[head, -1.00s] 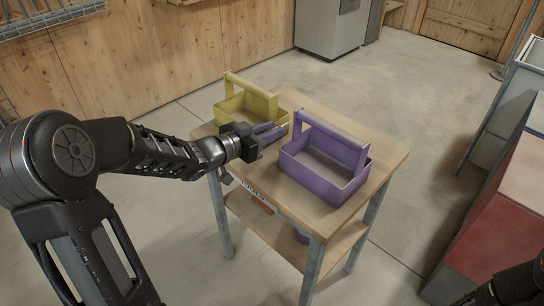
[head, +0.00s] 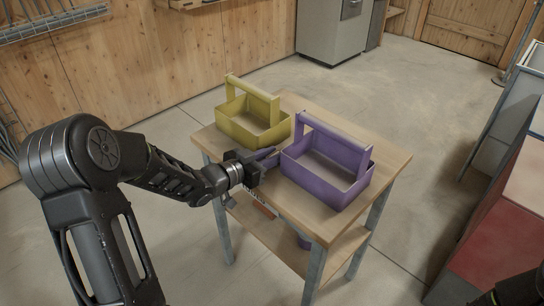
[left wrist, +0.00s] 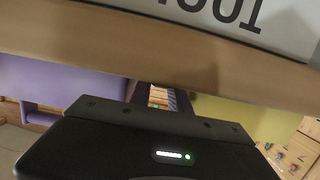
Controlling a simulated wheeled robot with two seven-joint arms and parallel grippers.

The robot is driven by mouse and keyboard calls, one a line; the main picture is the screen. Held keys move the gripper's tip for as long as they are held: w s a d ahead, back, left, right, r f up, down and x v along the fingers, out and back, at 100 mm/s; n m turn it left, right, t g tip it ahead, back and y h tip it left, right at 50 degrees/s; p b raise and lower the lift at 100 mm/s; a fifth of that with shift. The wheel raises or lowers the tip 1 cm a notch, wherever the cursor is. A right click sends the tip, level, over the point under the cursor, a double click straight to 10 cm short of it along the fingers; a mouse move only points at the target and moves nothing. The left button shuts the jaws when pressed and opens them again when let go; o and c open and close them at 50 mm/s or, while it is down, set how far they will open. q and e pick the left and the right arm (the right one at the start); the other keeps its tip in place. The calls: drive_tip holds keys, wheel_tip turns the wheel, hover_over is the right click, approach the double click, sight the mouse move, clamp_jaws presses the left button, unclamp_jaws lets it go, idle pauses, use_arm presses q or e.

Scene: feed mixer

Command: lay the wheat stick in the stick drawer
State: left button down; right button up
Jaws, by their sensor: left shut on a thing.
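My left gripper (head: 264,163) is low at the table's near left edge, beside the purple carrier, with its fingers toward the gap between the two carriers. It is shut on a thin thing. A small tan bit at its fingertips, which looks like the wheat stick (head: 277,148), shows in the head view; most of it is hidden. In the left wrist view my gripper's dark body fills the lower part, and the held thing is not clear. I cannot make out a stick drawer. My right gripper is not clearly in view.
A purple carrier (head: 325,183) and a yellow carrier (head: 252,135) stand on the wooden table (head: 385,150). They also show in the left wrist view, purple (left wrist: 60,88) and yellow (left wrist: 245,118). A red cabinet (head: 495,225) stands at the right. Floor between is clear.

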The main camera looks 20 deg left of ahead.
use_arm(q)
drive_tip(key=shift+f, duration=0.25)
drive_tip(key=c, duration=1.5)
unclamp_jaws()
drive_tip(key=shift+r, duration=0.1)
drive_tip(key=shift+r, duration=0.15)
drive_tip(key=shift+r, duration=0.2)
drive_tip(key=p+v, duration=0.1)
drive_tip(key=v, duration=1.1)
drive_tip(key=shift+o, duration=0.3)
drive_tip(key=shift+f, duration=0.2)
